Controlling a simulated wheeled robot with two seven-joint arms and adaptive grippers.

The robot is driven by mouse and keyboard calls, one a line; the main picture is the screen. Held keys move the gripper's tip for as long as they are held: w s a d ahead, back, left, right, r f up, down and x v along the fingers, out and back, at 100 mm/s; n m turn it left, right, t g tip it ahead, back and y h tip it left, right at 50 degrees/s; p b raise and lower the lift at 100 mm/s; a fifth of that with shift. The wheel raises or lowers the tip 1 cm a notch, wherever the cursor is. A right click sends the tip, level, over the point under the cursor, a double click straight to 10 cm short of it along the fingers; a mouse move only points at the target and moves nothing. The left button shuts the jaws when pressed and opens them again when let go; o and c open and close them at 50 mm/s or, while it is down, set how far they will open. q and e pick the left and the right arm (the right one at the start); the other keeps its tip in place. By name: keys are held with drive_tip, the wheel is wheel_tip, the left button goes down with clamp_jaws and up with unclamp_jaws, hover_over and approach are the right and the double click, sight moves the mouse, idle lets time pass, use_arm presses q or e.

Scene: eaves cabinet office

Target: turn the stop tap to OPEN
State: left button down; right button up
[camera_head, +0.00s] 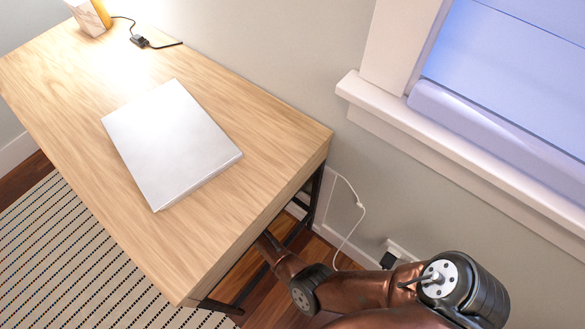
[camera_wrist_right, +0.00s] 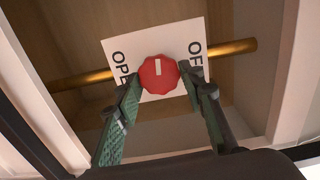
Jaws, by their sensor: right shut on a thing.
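The stop tap is a red faceted knob (camera_wrist_right: 152,80) with a short white mark, in the right wrist view. It sits in front of a white card (camera_wrist_right: 148,45) reading OPE… on the left and OF… on the right, the words partly covered by my fingers. The mark is roughly upright in the picture, between the two words. My right gripper (camera_wrist_right: 161,77) has a green-padded finger on each side of the knob and is shut on it. In the head view my right arm reaches toward the space beside and below the desk; its gripper and the tap are hidden there. My left gripper is in neither view.
A brass pipe (camera_wrist_right: 80,80) runs behind the card inside a wooden recess with pale frame edges (camera_wrist_right: 289,80). In the head view a wooden desk (camera_head: 240,130) carries a closed silver laptop (camera_head: 170,140). A white cable (camera_head: 361,205) hangs by the wall near my arm.

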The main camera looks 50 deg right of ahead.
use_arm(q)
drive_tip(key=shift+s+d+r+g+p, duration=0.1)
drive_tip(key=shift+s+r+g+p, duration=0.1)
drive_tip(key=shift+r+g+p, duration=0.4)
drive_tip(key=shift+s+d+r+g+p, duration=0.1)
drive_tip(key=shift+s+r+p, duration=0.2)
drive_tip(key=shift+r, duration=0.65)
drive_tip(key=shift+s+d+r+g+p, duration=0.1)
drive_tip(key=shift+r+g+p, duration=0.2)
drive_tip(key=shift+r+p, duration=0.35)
use_arm(e)
drive_tip(key=shift+w+r+n, duration=0.1)
drive_tip(key=shift+w+n, duration=0.05)
drive_tip(key=shift+n, duration=4.75)
drive_tip(key=shift+w+r+n, duration=0.1)
drive_tip(key=shift+n, duration=4.8)
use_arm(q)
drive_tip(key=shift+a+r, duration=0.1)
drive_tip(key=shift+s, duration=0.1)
use_arm(e)
drive_tip(key=o, duration=1.2)
drive_tip(key=shift+c, duration=0.2)
drive_tip(key=shift+a, duration=0.15)
